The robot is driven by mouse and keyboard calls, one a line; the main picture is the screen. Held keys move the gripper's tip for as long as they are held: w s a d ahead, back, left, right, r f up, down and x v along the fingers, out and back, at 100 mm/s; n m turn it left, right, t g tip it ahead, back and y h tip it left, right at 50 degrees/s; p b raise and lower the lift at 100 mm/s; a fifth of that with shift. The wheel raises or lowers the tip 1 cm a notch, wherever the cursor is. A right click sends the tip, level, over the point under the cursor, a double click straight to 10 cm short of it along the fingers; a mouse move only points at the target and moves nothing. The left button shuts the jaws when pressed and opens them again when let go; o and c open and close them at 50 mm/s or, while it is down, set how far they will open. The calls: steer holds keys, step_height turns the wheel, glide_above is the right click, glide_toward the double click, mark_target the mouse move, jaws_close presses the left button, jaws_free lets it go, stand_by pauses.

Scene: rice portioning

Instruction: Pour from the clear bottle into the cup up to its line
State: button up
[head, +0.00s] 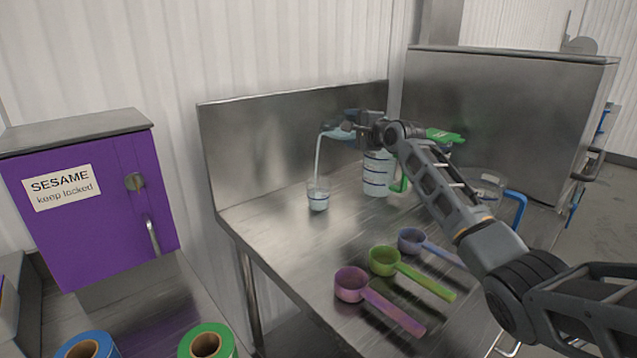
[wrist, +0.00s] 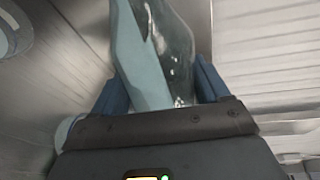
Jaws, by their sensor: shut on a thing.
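The clear bottle (head: 338,133) is tipped nearly flat, mouth to the left, and a pale blue stream runs from it. The stream falls into the small clear cup (head: 318,197), which stands upright on the steel table and holds some pale liquid. A blue line shows on the cup, but the level against it is too small to tell. My gripper (head: 362,127) is shut on the bottle above the table. In the wrist view the bottle (wrist: 175,45) lies between my blue fingers (wrist: 163,88), with pale blue liquid along one side.
A striped clear container (head: 376,175) stands behind, below my gripper. A blue-handled jug (head: 490,187) is partly hidden by my arm. Pink (head: 352,285), green (head: 384,261) and blue-violet (head: 411,240) scoops lie in front. A purple SESAME cabinet (head: 95,215) stands left.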

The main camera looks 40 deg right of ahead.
steer(key=shift+r, duration=0.1)
stand_by(0.3)
steer(key=shift+d+r+m+p, duration=0.15)
steer(key=shift+r+m+p, duration=0.2)
steer(key=shift+r, duration=0.2)
steer(key=shift+s+d+f+m+b, duration=0.15)
steer(key=shift+d+f+m+b, duration=0.1)
steer(key=shift+m+b, duration=0.15)
steer(key=shift+d+m, duration=0.15)
steer(key=shift+m, duration=0.1)
steer(key=shift+a+r+m+y+p, duration=0.2)
steer(key=shift+r+m+y+p, duration=0.1)
steer(key=shift+r+p, duration=0.25)
steer(key=shift+a+r+m+p, duration=0.1)
steer(key=shift+r+m+p, duration=0.35)
steer(key=shift+p, duration=0.3)
steer(key=shift+t, duration=0.3)
